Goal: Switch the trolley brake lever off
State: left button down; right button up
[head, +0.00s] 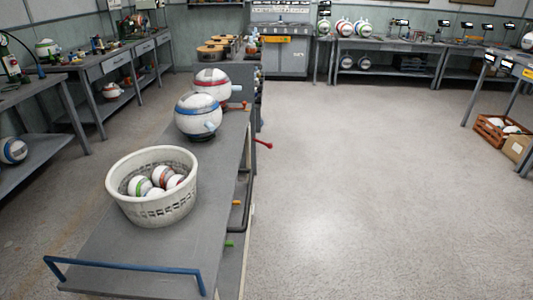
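A long grey trolley (112,250) with a blue handle bar (125,265) at its near end stands left of the middle in the head view. Small coloured parts show along its right side: a red-tipped lever (263,144) sticking out near the far end, an orange piece (236,203) midway and a green piece (230,243) nearer to me. I cannot tell which of them is the brake lever, or its setting. Neither of my grippers is in view.
A white basket (150,212) with several small balls stands on the trolley. Two large balls, one blue-banded (198,117) and one red-banded (212,88), sit beyond it. Workbenches line the left and back. A wooden crate (497,132) is at right. The floor (370,200) right of the trolley is clear.

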aim_at(269, 145)
jog(key=l, duration=0.8)
jog(key=i+l, duration=0.15)
jog(key=l, duration=0.15)
jog(key=i+l+u, duration=0.15)
jog(key=i+l, duration=0.15)
jog(key=l, duration=0.3)
jog(key=i+l+u, duration=0.15)
jog(key=i+l, duration=0.15)
jog(key=i, duration=0.2)
jog(key=i+l+u, duration=0.1)
jog(key=i+l, duration=0.25)
jog(key=i, duration=0.15)
jog(key=i+l+u, duration=0.1)
jog(key=i+u, duration=0.15)
jog(key=i, duration=1.05)
jog(key=i+j, duration=0.2)
